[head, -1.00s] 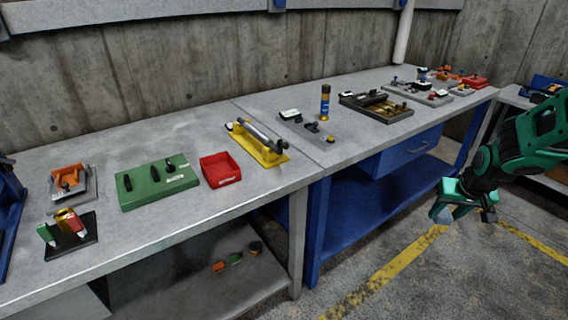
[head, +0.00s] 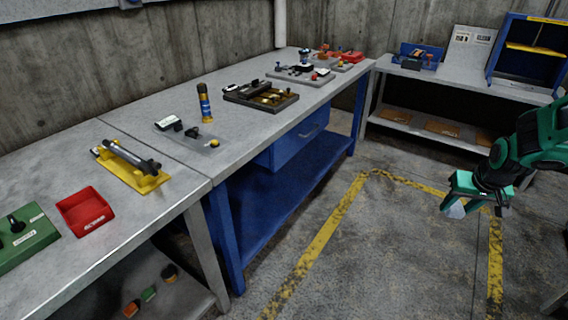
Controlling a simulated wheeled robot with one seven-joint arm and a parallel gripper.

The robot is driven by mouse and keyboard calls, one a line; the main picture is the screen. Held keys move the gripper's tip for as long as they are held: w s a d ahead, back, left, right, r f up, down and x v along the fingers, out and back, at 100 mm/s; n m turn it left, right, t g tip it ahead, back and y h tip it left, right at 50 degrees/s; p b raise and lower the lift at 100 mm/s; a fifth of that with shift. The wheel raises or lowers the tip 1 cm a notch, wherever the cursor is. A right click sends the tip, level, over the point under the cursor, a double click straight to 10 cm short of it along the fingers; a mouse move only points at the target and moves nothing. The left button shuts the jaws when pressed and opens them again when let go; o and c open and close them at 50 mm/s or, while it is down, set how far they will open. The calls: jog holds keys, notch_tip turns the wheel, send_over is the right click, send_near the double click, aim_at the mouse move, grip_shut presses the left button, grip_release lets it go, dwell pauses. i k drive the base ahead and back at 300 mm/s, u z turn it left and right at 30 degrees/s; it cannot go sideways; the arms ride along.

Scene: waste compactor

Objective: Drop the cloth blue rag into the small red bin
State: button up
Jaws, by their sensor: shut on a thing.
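The small red bin (head: 85,211) stands at the left on the near bench, open at the top, with a pale label on its front. My gripper (head: 466,211) hangs over the floor at the right, far from the bin and pointing down.
A yellow fixture with a grey cylinder (head: 130,162) stands beside the bin, and a green block (head: 25,236) lies left of it. A dark tray (head: 260,97) is farther along. Floor (head: 345,260) between my gripper and the benches is clear.

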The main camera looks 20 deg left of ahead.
aim_at(85, 210)
jog(key=u, duration=0.2)
jog(key=k, duration=0.5)
jog(key=u, duration=1.6)
